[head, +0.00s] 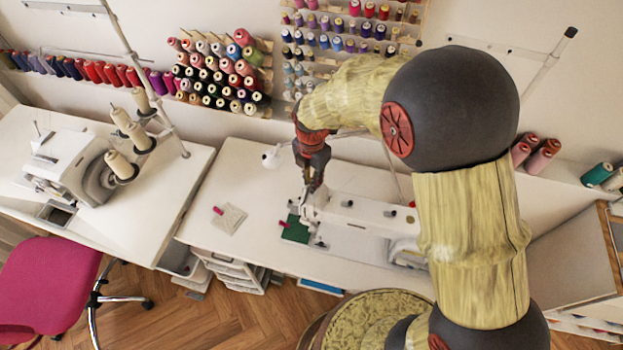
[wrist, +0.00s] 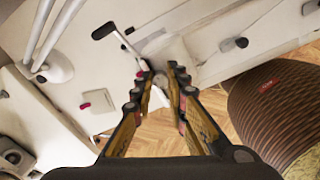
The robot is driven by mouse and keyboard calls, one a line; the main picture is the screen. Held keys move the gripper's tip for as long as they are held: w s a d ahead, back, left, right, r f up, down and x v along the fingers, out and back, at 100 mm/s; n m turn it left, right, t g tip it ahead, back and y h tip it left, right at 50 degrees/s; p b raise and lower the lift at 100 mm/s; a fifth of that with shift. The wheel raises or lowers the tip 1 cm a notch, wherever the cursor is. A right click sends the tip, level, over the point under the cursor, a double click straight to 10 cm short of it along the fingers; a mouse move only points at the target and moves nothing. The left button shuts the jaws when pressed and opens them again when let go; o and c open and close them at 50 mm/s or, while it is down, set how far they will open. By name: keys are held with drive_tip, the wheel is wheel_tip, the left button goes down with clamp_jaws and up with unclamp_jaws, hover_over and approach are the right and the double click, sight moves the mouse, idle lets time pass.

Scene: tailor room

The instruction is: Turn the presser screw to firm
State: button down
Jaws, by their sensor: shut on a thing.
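The white sewing machine (head: 365,212) stands on the middle table, its head at its left end. My gripper (head: 313,184) points down onto the top of that head. In the wrist view my gripper (wrist: 158,78) has its two fingers on either side of a small pale presser screw (wrist: 160,82) and is shut on it. The fingers hide part of the screw, and its turn position cannot be told. In the head view my gripper covers the screw. A dark green cloth (head: 295,229) lies by the machine's needle end.
A pale fabric square (head: 228,218) with a pink item lies left of the machine.

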drive_tip(key=m, duration=0.4)
drive_tip(key=shift+p, duration=0.35)
drive_tip(key=m, duration=0.5)
drive_tip(key=shift+p, duration=0.35)
drive_tip(key=m, duration=0.4)
drive_tip(key=shift+m, duration=0.3)
drive_tip(key=m, duration=0.3)
drive_tip(key=shift+m+p, duration=0.3)
drive_tip(key=shift+p, duration=0.1)
drive_tip(key=m, duration=0.4)
drive_tip(key=shift+m, duration=0.3)
drive_tip(key=m, duration=0.3)
drive_tip(key=shift+m+p, duration=0.3)
drive_tip(key=m, duration=0.4)
drive_tip(key=shift+a+m, duration=0.1)
drive_tip(key=shift+m, duration=2.2)
